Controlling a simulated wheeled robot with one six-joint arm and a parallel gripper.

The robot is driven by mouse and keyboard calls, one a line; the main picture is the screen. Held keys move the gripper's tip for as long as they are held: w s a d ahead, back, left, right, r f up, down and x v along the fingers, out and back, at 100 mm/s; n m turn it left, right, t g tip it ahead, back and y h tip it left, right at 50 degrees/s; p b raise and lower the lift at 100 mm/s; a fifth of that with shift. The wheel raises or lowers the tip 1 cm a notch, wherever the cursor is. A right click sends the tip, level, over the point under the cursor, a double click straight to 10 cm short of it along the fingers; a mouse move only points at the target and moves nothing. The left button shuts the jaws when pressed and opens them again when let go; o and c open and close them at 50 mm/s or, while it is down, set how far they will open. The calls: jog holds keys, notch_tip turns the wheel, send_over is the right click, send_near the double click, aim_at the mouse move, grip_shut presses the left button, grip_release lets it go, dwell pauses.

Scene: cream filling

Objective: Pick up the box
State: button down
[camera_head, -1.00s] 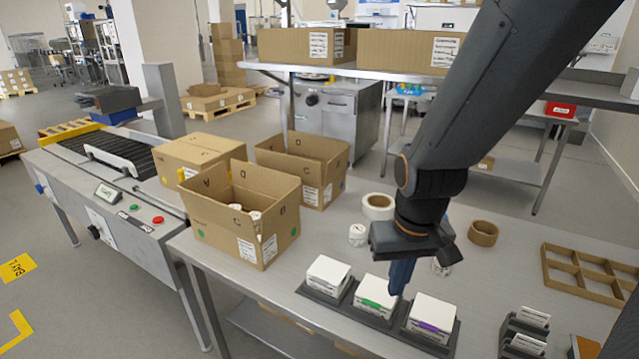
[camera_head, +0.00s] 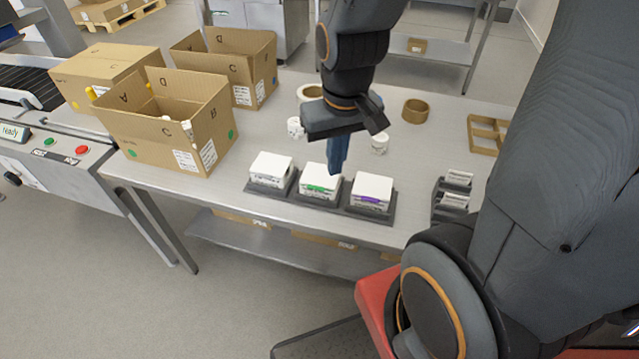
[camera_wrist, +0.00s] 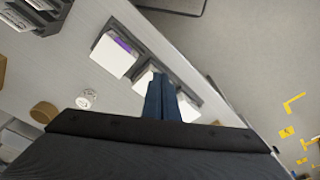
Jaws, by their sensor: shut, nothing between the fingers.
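The front box (camera_head: 160,140) is open, with raised flaps and white items partly visible inside. An open box (camera_head: 240,75) stands behind it, and a third box (camera_head: 105,70) sits at the left. Three small white boxes sit in dark holders: a plain one (camera_head: 271,166), a green-striped one (camera_head: 320,179) and a purple-striped one (camera_head: 371,190), also in the wrist view (camera_wrist: 113,58). My gripper (camera_head: 337,170) points down with blue fingers shut and empty, overlapping the green-striped box's right edge in view. I cannot tell whether they touch.
A brown tape roll (camera_head: 416,110), a white roll (camera_head: 379,144) and a brown divider frame (camera_head: 487,133) lie on the table. A dark card rack (camera_head: 452,200) stands at the right. A conveyor (camera_head: 30,100) is at the left. Clear tabletop lies between the front box and holders.

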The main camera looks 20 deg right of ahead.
aim_at(321, 175)
jog(key=c, duration=2.5)
grip_release()
